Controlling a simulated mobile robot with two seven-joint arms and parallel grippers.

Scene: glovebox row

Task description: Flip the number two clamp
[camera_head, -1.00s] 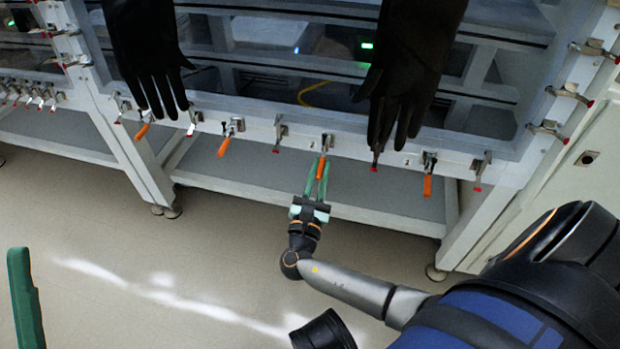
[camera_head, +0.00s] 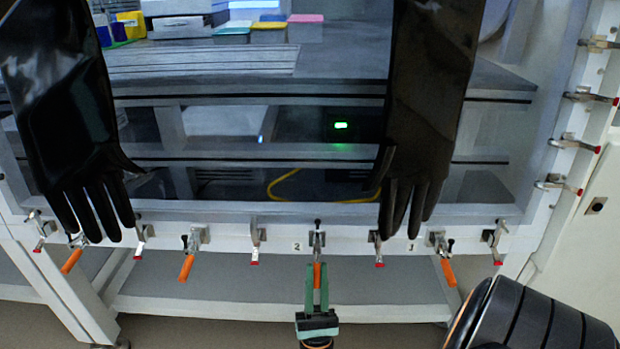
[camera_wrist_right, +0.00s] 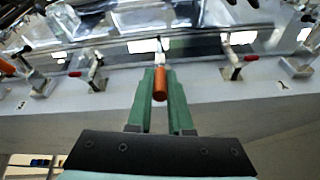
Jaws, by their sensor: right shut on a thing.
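The number two clamp (camera_head: 317,240) is on the white frame rail, just right of the printed "2" label (camera_head: 297,246). Its orange handle (camera_head: 317,274) hangs downward. My right gripper (camera_head: 317,283) comes up from below and is shut on this handle. In the right wrist view the orange handle (camera_wrist_right: 160,84) lies between the two green fingers (camera_wrist_right: 160,100), whose tips reach alongside it. The lower end of the handle shows between the fingers in that view. My left gripper is not in view.
Other orange-handled clamps hang at left (camera_head: 187,262) and right (camera_head: 445,262) by the "1" label (camera_head: 413,246). Red-tipped clamps (camera_head: 255,245) sit between them. A black glove (camera_head: 412,130) hangs close above right, another (camera_head: 75,130) at left. A grey shelf (camera_head: 220,290) lies below.

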